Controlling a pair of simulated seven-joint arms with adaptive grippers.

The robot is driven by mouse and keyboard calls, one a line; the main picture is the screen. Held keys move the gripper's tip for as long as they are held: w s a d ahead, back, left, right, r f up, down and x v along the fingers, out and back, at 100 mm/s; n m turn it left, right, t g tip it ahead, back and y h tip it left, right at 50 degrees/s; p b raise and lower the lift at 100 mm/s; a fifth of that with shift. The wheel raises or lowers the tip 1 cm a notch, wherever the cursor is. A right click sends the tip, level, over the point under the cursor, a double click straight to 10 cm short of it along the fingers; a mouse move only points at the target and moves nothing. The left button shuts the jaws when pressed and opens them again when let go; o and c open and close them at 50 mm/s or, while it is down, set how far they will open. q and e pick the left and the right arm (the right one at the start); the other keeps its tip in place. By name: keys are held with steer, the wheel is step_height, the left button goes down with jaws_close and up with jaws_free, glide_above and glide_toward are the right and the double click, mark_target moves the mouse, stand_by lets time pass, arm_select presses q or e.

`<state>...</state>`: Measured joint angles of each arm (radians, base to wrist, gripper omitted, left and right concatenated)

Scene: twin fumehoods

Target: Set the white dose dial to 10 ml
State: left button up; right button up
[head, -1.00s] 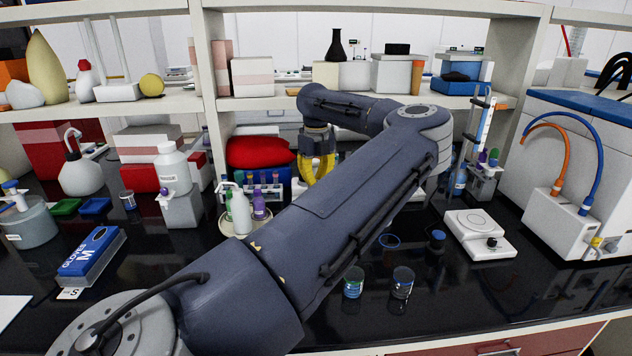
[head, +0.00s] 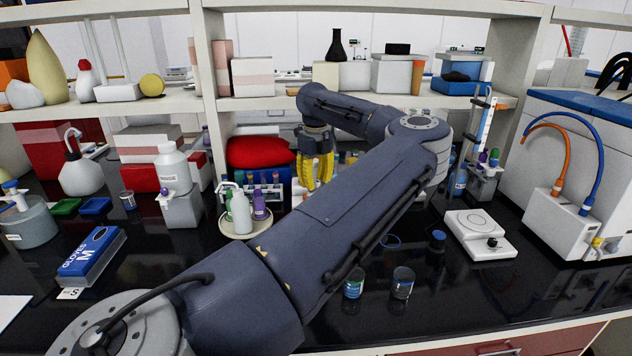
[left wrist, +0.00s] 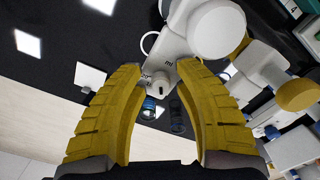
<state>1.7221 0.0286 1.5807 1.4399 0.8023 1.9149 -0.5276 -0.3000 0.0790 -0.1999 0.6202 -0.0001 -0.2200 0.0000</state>
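A white dispenser-like body (left wrist: 186,46) with "ml" lettering shows in the left wrist view, ahead of the fingertips. A small white dial-like end (left wrist: 161,84) with a dark mark sits between the two yellow fingertips in the picture; its setting is too small to read. My left gripper (left wrist: 161,78) is open, its fingers apart on both sides of that part; contact cannot be told. In the head view my left gripper (head: 317,182) points down near the racks, and my forearm hides the bench in front of it. My right gripper is not in view.
A round tray (head: 230,228) with bottles stands left of my forearm. Two small beakers (head: 354,286) (head: 402,284) and a white stirrer-like device (head: 478,236) are to the right. A shelf edge (head: 260,103) runs behind.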

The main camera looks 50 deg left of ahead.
arm_select(q)
steer(key=shift+o, duration=0.9)
step_height(320, 180, up, 12)
steer(key=shift+r, duration=0.1)
steer(key=m, duration=0.4)
glide_toward(316, 180)
step_height(316, 180, down, 10)
steer(key=shift+d+f, duration=0.1)
steer(key=shift+d, duration=0.05)
stand_by(1.0)
steer(key=shift+o, duration=0.4)
jaws_close()
